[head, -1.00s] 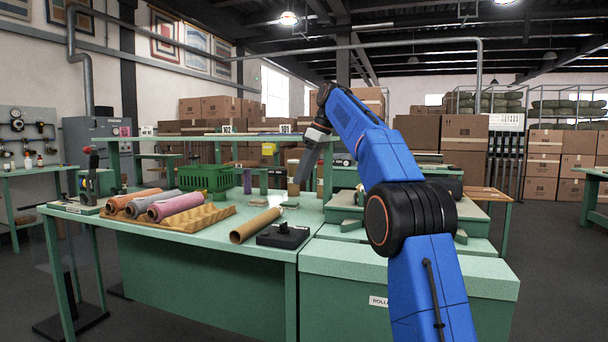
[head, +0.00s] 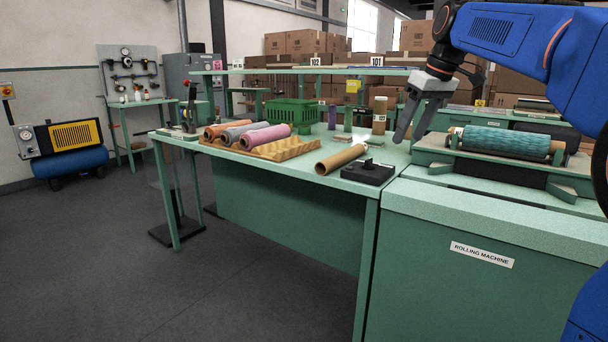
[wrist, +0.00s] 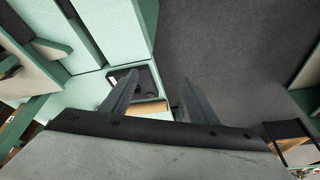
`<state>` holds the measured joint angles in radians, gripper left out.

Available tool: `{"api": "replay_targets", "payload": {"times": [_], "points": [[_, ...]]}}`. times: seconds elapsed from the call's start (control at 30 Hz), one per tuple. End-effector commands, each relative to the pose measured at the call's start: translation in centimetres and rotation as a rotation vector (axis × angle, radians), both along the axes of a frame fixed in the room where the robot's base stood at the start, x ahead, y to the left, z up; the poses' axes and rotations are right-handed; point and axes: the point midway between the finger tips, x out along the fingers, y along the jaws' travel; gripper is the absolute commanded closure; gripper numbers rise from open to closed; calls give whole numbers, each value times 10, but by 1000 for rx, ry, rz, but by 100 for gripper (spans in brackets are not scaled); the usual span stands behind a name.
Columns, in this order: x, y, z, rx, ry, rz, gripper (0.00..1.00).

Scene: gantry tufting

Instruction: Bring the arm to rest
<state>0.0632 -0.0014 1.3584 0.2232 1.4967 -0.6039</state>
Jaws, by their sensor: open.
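My blue arm reaches in from the right in the head view. My gripper (head: 408,136) hangs above the right end of the green workbench (head: 330,188), fingers pointing down. It is open with nothing between its fingers. In the wrist view my gripper (wrist: 155,92) shows two spread fingers, with the grey floor and a bench edge beyond them. A brown cardboard tube (head: 340,159) and a black box with a knob (head: 368,172) lie on the bench below and left of the gripper.
The rolling machine (head: 490,230) holds a teal roll (head: 505,141) right of the gripper. Several rolls (head: 265,136) lie on an egg-crate tray (head: 285,149), with a green basket (head: 293,113) behind. A blue compressor (head: 70,160) stands far left. The floor in front is clear.

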Motion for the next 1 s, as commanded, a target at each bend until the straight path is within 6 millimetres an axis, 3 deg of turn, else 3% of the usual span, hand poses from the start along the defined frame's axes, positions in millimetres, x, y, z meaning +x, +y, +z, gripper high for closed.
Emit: {"api": "replay_targets", "payload": {"times": [0.03,0.47,0.77,1.0], "points": [[-18,1,-6,-1,1,-24,45],[-145,-2,-88,-9,-3,-239,45],[-236,-7,-168,-12,-18,-374,45],[-305,-12,-245,-10,-35,-472,45]]}}
